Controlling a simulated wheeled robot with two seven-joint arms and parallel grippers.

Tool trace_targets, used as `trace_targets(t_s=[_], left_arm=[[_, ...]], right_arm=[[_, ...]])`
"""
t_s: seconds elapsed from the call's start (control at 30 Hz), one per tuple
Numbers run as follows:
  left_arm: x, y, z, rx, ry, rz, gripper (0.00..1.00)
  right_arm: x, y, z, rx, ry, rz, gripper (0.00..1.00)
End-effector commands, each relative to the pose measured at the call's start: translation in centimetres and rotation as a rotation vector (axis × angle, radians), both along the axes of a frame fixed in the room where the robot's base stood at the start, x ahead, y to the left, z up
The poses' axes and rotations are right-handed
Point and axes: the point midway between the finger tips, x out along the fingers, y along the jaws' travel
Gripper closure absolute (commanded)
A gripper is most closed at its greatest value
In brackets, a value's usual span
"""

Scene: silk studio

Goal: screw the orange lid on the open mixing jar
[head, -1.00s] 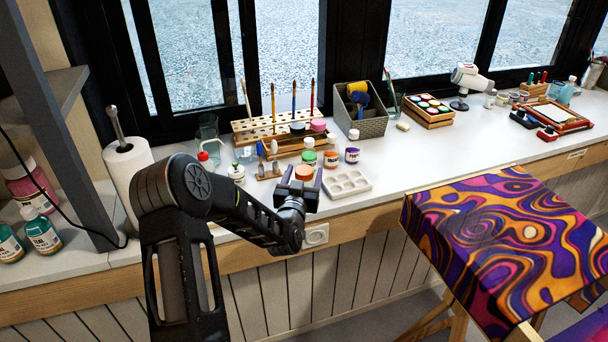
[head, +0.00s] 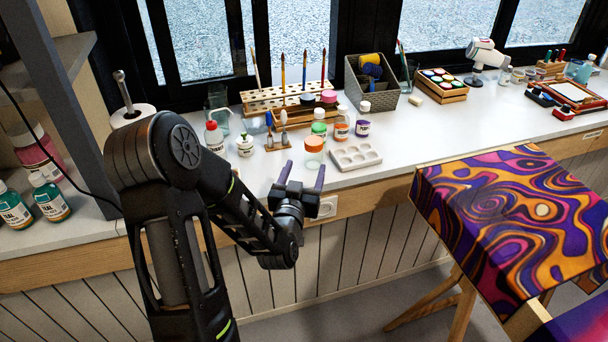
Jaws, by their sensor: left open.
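The orange lid (head: 314,144) sits on top of the clear mixing jar (head: 313,160) near the counter's front edge. It looks level; how tightly it is seated cannot be told. My left gripper (head: 303,175) is open and empty, with its two purple fingers pointing at the counter. It is in front of the jar and a little to its left, apart from it. My right gripper is not in view.
A white palette (head: 355,157) lies right of the jar. Paint bottles (head: 341,124) stand behind it, and a wooden brush rack (head: 288,101) is farther back. A white-capped bottle (head: 245,145) stands to the left.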

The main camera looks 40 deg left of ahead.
Motion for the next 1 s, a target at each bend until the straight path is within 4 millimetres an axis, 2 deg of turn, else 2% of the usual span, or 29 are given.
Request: trace_targets(t_s=[0.87,1.0], left_arm=[[-0.34,-0.16,-0.02,0.000,0.001,0.000,0.34],[-0.21,-0.56,-0.52,-0.012,0.012,-0.009,0.34]], right_arm=[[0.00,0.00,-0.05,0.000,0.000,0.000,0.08],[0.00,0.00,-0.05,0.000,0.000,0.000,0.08]])
